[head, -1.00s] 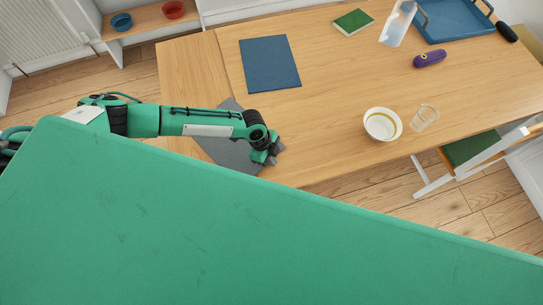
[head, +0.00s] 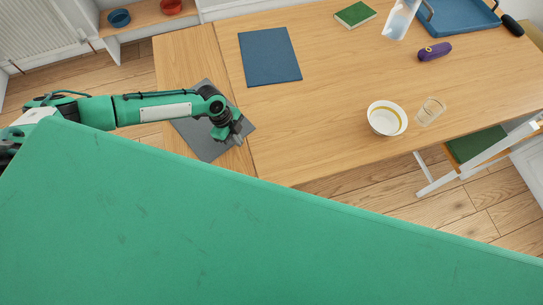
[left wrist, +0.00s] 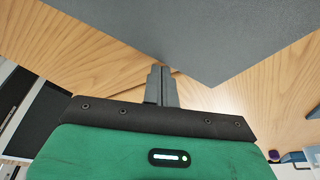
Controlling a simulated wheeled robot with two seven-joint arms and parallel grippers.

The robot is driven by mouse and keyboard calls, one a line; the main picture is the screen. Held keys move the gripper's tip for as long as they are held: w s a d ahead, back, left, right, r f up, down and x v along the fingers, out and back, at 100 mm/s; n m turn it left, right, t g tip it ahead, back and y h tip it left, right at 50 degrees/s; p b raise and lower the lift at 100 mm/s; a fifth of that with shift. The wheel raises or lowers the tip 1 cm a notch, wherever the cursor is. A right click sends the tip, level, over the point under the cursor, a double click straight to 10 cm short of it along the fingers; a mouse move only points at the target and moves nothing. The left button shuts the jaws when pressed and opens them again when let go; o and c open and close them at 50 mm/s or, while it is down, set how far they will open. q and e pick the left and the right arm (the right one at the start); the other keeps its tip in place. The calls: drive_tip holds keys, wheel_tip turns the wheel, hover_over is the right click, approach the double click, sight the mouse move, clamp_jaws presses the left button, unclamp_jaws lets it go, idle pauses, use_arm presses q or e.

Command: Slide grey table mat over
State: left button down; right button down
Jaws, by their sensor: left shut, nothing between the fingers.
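The grey table mat (head: 200,144) lies flat near the table's front left corner, turned at an angle across the seam in the tabletop. My left arm passes over it and hides its middle. My left gripper (head: 237,141) is shut and empty, pointing down at the mat's front right part. In the left wrist view the grey mat (left wrist: 215,35) fills the top, and the shut fingers (left wrist: 161,70) are close to its edge. I cannot tell whether they touch it. My right gripper is not in view.
A blue mat (head: 270,57) lies behind the grey mat on the wooden table (head: 330,90). A white bowl (head: 387,118) and a glass (head: 430,111) stand to the right. A green book (head: 355,14), purple case (head: 434,52) and blue tray (head: 460,15) are farther back.

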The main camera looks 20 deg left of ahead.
use_arm(q)
drive_tip(key=shift+w+a, duration=0.15)
drive_tip(key=shift+a, duration=0.55)
drive_tip(key=d, duration=0.2)
drive_tip(key=d+p, duration=0.1)
drive_tip(key=d, duration=0.1)
drive_tip(key=shift+s+r, duration=0.2)
drive_tip(key=shift+s, duration=0.15)
drive_tip(key=b+v, duration=0.2)
drive_tip(key=v, duration=0.7)
drive_tip(key=shift+a+r+b, duration=0.2)
drive_tip(key=shift+r+b, duration=0.1)
